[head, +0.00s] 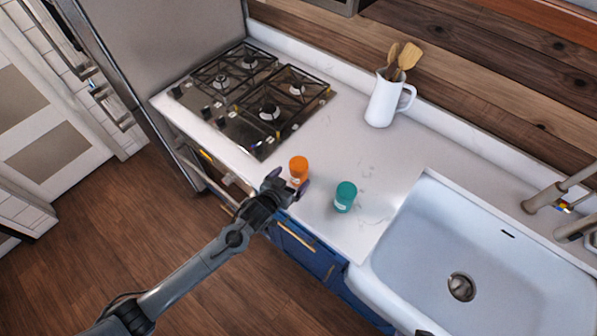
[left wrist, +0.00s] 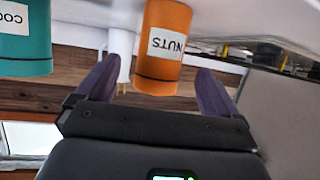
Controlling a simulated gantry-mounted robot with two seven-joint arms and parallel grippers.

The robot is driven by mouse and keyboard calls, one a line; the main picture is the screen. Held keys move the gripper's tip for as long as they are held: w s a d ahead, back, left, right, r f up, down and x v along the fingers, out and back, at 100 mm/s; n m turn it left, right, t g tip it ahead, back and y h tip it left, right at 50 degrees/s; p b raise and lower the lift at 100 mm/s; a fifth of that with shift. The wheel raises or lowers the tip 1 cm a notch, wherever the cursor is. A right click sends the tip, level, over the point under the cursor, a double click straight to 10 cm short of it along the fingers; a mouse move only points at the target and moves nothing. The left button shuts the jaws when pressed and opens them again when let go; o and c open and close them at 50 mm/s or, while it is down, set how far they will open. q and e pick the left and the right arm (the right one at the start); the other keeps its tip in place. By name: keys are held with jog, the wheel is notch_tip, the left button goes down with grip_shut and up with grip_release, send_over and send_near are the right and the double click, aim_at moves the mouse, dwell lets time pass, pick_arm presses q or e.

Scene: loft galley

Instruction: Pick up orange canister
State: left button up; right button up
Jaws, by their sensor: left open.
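The orange canister (head: 298,168) stands upright on the white counter near its front edge. In the left wrist view, which is upside down, the orange canister (left wrist: 163,45) carries a white label reading NUTS. My left gripper (head: 289,183) is open at the canister's front side. In the wrist view its two purple fingers (left wrist: 160,72) lie on either side of the canister's line, with space on both sides. The head view partly hides the canister's lower part behind the gripper. My right gripper is in neither view.
A teal canister (head: 345,196) stands just right of the orange one, also in the wrist view (left wrist: 25,40). A gas cooktop (head: 255,95) lies to the left. A white jug (head: 381,100) with wooden utensils stands behind. A white sink (head: 470,240) is at right.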

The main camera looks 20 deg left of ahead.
pick_arm(q)
jog(key=shift+x, duration=2.8)
jog(key=shift+r, duration=0.1)
jog(key=c, duration=1.2)
jog(key=shift+r, duration=0.1)
